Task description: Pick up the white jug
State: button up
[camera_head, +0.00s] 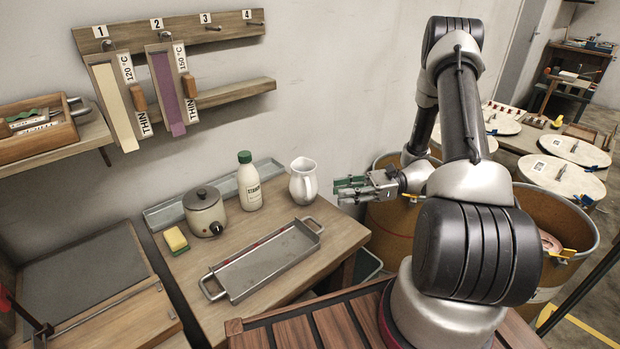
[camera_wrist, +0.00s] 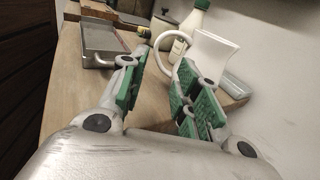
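The white jug (camera_head: 303,181) stands upright on the wooden table (camera_head: 345,240), near its right end by the wall. My gripper (camera_head: 352,190) is just to the right of the jug in the head view, apart from it. In the wrist view my gripper (camera_wrist: 160,95) has its green-padded fingers spread with nothing between them. The jug (camera_wrist: 212,58) shows there beyond the fingers, its handle (camera_wrist: 172,42) curving to the left. The right finger covers the lower part of the jug.
A starch bottle (camera_head: 249,181) and a lidded pot (camera_head: 204,212) stand left of the jug. A metal tray (camera_head: 265,262) with handles lies in front. A sponge (camera_head: 175,240) is at the far left. A shallow grey trough (camera_head: 165,212) runs along the wall.

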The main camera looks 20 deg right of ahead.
aim_at(305, 187)
jog(key=shift+a+r, duration=0.2)
jog(key=shift+r, duration=0.2)
jog(key=shift+a+r, duration=0.1)
jog(key=shift+a, duration=0.25)
jog(key=shift+w+a+f, duration=0.15)
jog(key=shift+a, duration=1)
jog(key=shift+w+a+f, duration=0.15)
jog(key=shift+w+a, duration=0.05)
jog(key=shift+a, duration=0.95)
jog(key=shift+w+a+f, duration=0.15)
jog(key=shift+a, duration=1)
grip_shut()
